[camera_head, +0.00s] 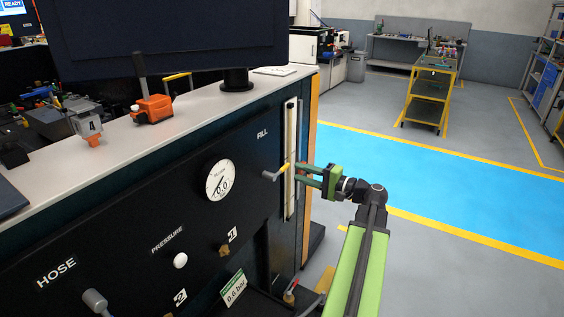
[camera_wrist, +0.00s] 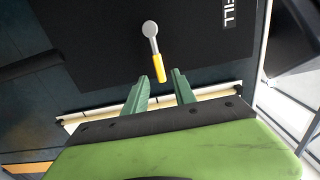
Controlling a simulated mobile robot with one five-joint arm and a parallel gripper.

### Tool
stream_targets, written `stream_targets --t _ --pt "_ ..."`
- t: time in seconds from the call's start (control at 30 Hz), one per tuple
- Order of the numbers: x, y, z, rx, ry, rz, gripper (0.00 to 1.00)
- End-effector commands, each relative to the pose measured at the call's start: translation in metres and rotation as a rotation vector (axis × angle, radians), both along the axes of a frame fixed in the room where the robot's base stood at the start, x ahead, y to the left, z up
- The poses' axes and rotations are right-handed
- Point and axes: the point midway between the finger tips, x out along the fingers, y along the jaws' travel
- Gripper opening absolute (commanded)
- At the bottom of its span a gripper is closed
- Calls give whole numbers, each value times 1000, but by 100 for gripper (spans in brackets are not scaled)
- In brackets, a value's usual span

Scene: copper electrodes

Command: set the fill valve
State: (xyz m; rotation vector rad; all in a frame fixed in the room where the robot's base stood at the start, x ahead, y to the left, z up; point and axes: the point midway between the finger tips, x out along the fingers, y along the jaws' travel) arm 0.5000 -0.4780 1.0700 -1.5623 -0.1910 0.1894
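The fill valve is a small lever with a grey hub and yellow handle (camera_head: 282,169) on the black panel below the word FILL. In the wrist view the same lever (camera_wrist: 158,72) points down in the picture, slightly tilted, with its yellow end between my fingertips. My gripper (camera_head: 298,173) is open, its green fingers just right of the yellow handle in the head view. The fingers (camera_wrist: 160,76) are apart in the wrist view and do not appear to press on the handle. The exact depth gap is hard to tell.
A round gauge (camera_head: 220,180) showing 0.0 is left of the lever. A white PRESSURE knob (camera_head: 180,260), a HOSE fitting (camera_head: 95,300) and a 0.6 bar sign (camera_head: 233,289) are lower. A vertical pale tube (camera_head: 290,150) stands behind my fingers. Open floor lies to the right.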

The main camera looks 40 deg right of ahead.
Motion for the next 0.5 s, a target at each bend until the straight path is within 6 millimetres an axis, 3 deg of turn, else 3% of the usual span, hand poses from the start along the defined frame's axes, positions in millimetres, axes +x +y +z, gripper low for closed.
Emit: stream_targets --t 0.37,0.5 --pt "45 11 0 0 1 2 32" --pt "43 11 0 0 1 0 32"
